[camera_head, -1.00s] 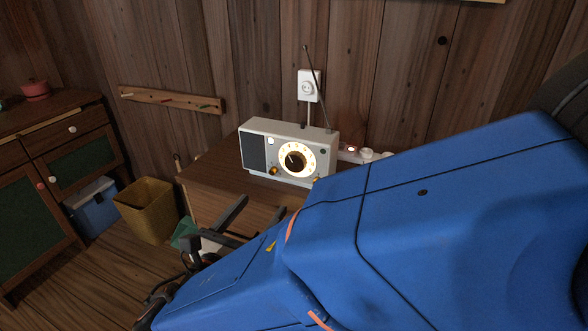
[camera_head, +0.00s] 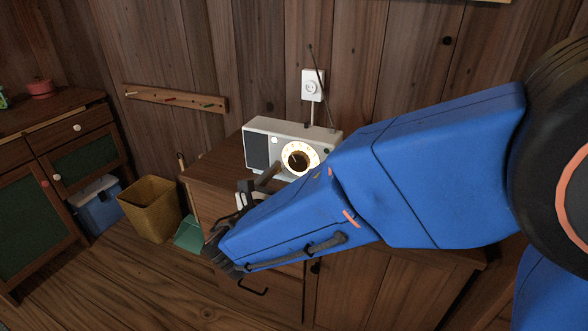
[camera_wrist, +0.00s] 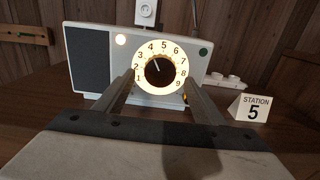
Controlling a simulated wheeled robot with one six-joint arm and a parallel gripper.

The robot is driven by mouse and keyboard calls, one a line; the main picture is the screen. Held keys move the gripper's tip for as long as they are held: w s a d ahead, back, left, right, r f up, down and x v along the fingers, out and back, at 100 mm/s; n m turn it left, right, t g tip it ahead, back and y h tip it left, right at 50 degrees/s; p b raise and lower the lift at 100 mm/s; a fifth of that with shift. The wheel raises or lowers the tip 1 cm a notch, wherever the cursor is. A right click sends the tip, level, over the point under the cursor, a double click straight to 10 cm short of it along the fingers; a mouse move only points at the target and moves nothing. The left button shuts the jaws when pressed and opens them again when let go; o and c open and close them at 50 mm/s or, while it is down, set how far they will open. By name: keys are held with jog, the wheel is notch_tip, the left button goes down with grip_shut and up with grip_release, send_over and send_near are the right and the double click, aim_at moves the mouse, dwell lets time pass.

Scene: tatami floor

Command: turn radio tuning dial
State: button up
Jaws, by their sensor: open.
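The radio (camera_head: 282,131) is a white box with a dark speaker grille, standing on the wooden cabinet (camera_head: 218,169). Its lit round tuning dial (camera_head: 299,158) shows large in the wrist view (camera_wrist: 160,72), with numerals 1 to 9 and a dark centre knob. The pointer on the knob leans up and slightly left, roughly toward 4. My gripper (camera_wrist: 158,82) is open and empty. Its two fingers stand either side of the dial's lower half in the wrist view; I cannot tell whether they touch it. In the head view my arm hides part of the radio's right side.
A white card (camera_wrist: 250,108) reading "STATION 5" stands right of the radio. A power strip (camera_wrist: 225,81) lies behind it. A wall socket (camera_head: 312,85) is above the radio. A tan bin (camera_head: 151,207) and a blue box (camera_head: 97,205) stand on the floor left.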

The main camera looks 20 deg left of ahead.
aim_at(299, 162)
jog(key=shift+w, duration=1.25)
jog(key=shift+d, duration=0.1)
jog(key=c, duration=1)
jog(key=shift+c, duration=0.2)
jog(key=shift+m, duration=2.8)
jog(key=o, duration=1)
